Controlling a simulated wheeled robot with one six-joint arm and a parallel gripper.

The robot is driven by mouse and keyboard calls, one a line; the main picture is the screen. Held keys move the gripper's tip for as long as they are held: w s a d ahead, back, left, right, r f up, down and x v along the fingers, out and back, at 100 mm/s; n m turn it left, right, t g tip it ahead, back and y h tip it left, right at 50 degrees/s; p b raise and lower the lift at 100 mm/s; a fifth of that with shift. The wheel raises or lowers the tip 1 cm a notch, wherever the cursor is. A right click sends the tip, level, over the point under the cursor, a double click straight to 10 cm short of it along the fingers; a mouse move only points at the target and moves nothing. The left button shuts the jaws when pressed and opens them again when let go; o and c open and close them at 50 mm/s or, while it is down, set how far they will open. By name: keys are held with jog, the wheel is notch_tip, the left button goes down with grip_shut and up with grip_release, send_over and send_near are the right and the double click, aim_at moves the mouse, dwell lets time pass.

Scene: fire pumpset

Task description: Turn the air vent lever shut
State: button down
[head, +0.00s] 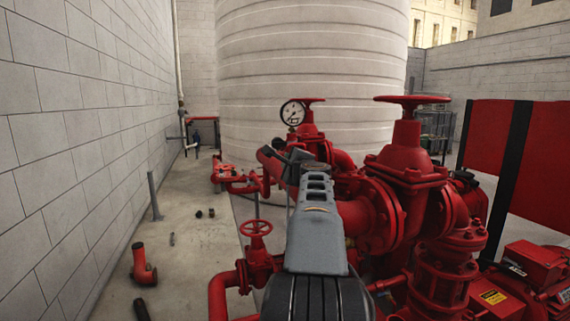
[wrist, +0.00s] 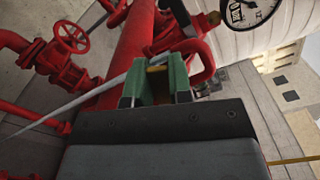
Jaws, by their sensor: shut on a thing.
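In the wrist view, the green finger pads of my gripper (wrist: 157,84) are close together on a small brass-coloured piece (wrist: 157,69), which seems to be the air vent lever. Most of it is hidden between the pads, so its angle cannot be told. In the head view my arm and gripper hide it. A thin grey strip (wrist: 85,96) runs left from beside the pads.
The pressure gauge (head: 293,113) stands just beyond my gripper. A large red valve with a handwheel (head: 411,100) is close on the right. A small handwheel (head: 256,228) is at lower left. Concrete floor (head: 195,265) along the left wall is mostly free, with a few loose fittings.

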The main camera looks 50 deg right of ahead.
jog(key=shift+s+d+r, duration=0.1)
jog(key=shift+r, duration=0.05)
jog(key=c, duration=1.5)
grip_release()
jog(key=o, duration=0.5)
jog(key=shift+s+d, duration=0.2)
jog(key=shift+d, duration=0.1)
jog(key=shift+c, duration=0.2)
jog(key=shift+w+a, duration=0.2)
jog(key=shift+a, duration=0.15)
jog(key=b+v, duration=0.1)
jog(key=v, duration=1.2)
jog(key=shift+s+a, duration=0.1)
jog(key=shift+s, duration=0.3)
